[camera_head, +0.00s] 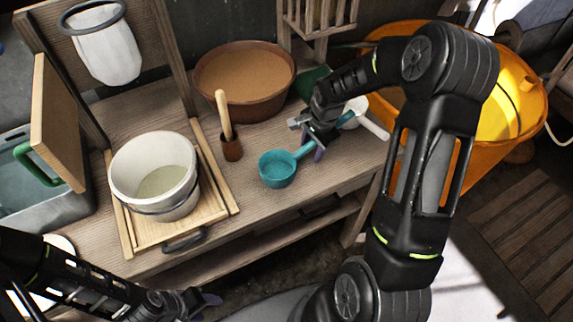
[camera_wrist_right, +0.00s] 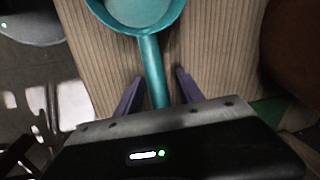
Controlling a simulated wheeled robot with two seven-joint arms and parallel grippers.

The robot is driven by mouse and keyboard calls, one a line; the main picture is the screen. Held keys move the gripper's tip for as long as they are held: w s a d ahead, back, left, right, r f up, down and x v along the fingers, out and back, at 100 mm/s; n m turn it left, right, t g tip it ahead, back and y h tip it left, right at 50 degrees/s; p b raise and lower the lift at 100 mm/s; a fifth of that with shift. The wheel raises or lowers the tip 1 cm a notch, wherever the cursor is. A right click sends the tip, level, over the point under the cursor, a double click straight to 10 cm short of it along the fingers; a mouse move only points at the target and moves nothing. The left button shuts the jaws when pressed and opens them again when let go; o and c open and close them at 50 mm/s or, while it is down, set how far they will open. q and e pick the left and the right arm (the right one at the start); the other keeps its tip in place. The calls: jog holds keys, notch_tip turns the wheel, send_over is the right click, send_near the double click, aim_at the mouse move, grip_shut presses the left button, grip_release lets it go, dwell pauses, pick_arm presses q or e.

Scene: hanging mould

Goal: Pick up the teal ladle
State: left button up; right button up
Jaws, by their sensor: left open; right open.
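The teal ladle (camera_head: 278,171) lies on the wooden bench, its cup toward the front and its handle running up and right under my right gripper (camera_head: 318,143). In the right wrist view the ladle (camera_wrist_right: 152,60) has its cup at the top, cut off by the edge, and its handle runs down between the two purple fingers. My right gripper (camera_wrist_right: 157,88) is open, with one finger on each side of the handle and a gap on both sides. My left gripper (camera_head: 205,300) is open and empty, low in front of the bench.
A white bucket (camera_head: 155,170) stands on a wooden tray (camera_head: 215,205) at the left. A brown basin (camera_head: 245,80) and a brown cup (camera_head: 232,149) with a wooden-handled tool stand behind the ladle. A white-handled utensil (camera_head: 372,124) lies right of the gripper. An orange tub (camera_head: 520,90) stands at the right.

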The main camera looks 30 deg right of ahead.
jog(key=shift+c, duration=0.2)
grip_shut()
dwell(0.4)
